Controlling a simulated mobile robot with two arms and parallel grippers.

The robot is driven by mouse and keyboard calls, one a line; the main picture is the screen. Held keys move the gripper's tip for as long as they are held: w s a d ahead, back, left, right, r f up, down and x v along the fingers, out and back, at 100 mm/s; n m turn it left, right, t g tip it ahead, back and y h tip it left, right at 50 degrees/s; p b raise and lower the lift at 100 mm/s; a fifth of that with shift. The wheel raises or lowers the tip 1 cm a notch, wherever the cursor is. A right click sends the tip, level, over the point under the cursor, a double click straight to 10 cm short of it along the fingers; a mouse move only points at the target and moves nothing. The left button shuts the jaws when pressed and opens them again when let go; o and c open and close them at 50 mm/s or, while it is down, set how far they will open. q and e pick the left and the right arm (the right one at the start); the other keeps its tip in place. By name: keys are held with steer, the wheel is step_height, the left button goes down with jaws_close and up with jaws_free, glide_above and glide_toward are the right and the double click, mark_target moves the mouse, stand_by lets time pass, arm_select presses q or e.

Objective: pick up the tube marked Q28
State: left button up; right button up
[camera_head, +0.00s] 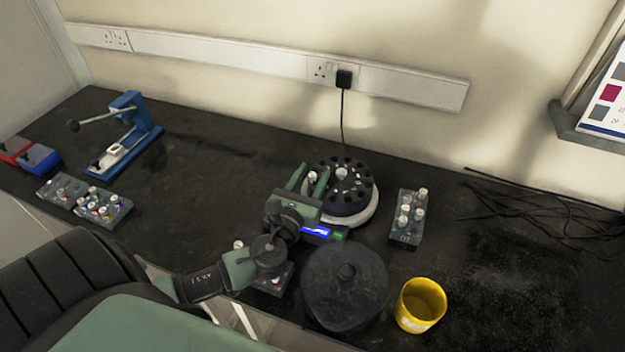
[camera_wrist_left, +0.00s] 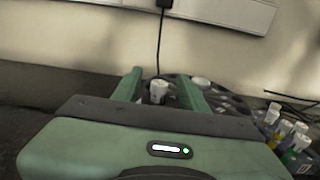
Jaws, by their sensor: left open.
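My left gripper (camera_head: 310,180) is open over the left edge of the black round rotor (camera_head: 347,206) of the centrifuge. A white-capped tube (camera_head: 312,176) stands in a rotor hole between its fingertips. In the left wrist view this tube (camera_wrist_left: 158,91) shows between the two green fingers (camera_wrist_left: 163,86), apart from them as far as I can see. Another white cap (camera_head: 341,173) is at the rotor's middle. No mark Q28 can be read on any tube, so I cannot tell which one bears it. My right gripper is not in view.
A rack (camera_head: 408,237) with several tubes stands right of the centrifuge. A black round lid (camera_head: 345,290) and a yellow cup (camera_head: 420,305) are at the front. More tube racks (camera_head: 103,222), a blue press (camera_head: 125,135) and cables (camera_head: 540,205) lie around. The middle left is clear.

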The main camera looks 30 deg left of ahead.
mark_target(317, 166)
arm_select(q)
steer(key=x, duration=0.3)
steer(key=shift+w+r, duration=0.1)
steer(key=shift+w, duration=0.1)
steer(key=shift+c, duration=0.3)
jaws_close()
steer(key=shift+r, duration=0.15)
